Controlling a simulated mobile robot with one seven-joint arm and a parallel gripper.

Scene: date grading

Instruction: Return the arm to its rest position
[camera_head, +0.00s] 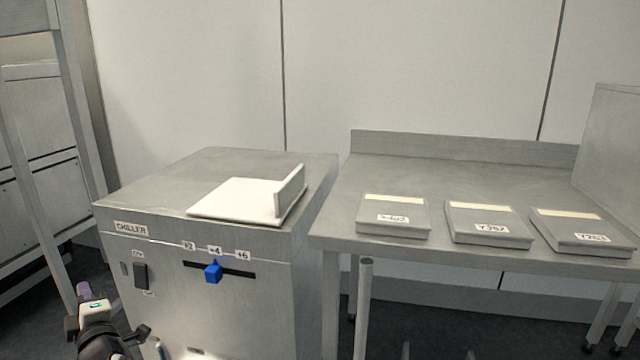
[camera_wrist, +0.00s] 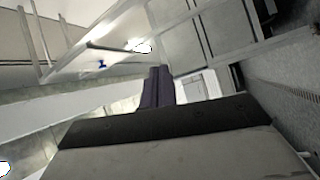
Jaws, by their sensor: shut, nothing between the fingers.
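My gripper (camera_head: 84,290) is at the lower left of the head view, in front of and to the left of the chiller (camera_head: 240,310). In the wrist view the dark purple fingers (camera_wrist: 158,72) are together, with nothing held between them. The gripper is apart from the chiller and the table. Most of my arm is outside the head view.
The chiller has a blue slider (camera_head: 213,272) near the +4 label and a black switch (camera_head: 140,274). A white L-shaped piece (camera_head: 238,198) lies on top. Three labelled grey boxes (camera_head: 393,228) sit on the steel table (camera_head: 450,180). A metal rack (camera_head: 30,200) stands left.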

